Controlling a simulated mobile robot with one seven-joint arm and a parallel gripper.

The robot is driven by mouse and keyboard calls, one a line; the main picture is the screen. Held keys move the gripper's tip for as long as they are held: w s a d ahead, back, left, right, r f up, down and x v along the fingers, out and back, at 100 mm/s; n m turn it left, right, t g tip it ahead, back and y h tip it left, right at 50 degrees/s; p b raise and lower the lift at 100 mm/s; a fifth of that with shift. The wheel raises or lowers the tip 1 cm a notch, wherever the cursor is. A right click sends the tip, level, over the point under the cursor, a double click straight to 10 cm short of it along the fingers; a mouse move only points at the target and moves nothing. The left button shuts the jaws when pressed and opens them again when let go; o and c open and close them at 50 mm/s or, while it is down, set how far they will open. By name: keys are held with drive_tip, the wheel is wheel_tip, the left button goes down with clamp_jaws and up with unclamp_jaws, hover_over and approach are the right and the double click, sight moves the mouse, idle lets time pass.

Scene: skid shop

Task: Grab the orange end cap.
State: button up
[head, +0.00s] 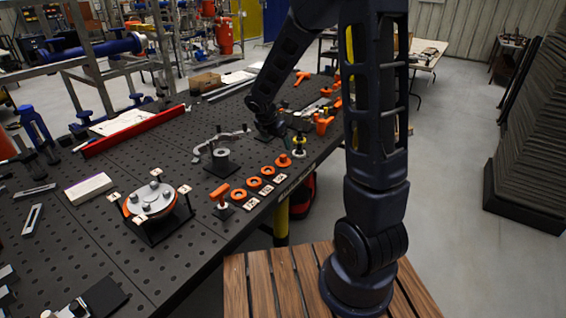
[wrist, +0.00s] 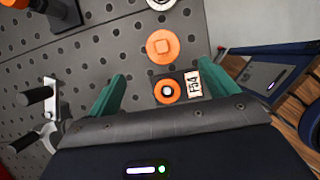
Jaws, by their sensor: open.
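The orange end cap (head: 284,160), a round disc with a raised hub, lies flat on the black perforated table at the far end of a row of orange rings. In the wrist view the end cap (wrist: 162,46) shows its squarish raised centre, ahead of the fingers. My gripper (wrist: 166,68) is open and empty, with its two teal fingers spread to either side below the cap. An orange ring (wrist: 167,91) on a dark base lies between the fingers. In the head view my gripper (head: 278,128) hangs over the table, partly hidden by the arm.
A white label (wrist: 193,84) sits beside the ring. A round fixture (head: 152,203) is nearer. Orange clamps (head: 322,124) lie farther back.

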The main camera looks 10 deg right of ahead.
sight(283, 156)
drive_tip(key=x, duration=0.5)
drive_tip(key=shift+a+f, duration=0.1)
drive_tip(key=shift+f, duration=0.15)
drive_tip(key=shift+d+x, duration=0.2)
drive_tip(key=shift+x, duration=1.2)
drive_tip(key=shift+d+x, duration=0.15)
drive_tip(key=shift+x, duration=1.25)
drive_tip(key=shift+r, duration=0.15)
drive_tip(key=c, duration=1.2)
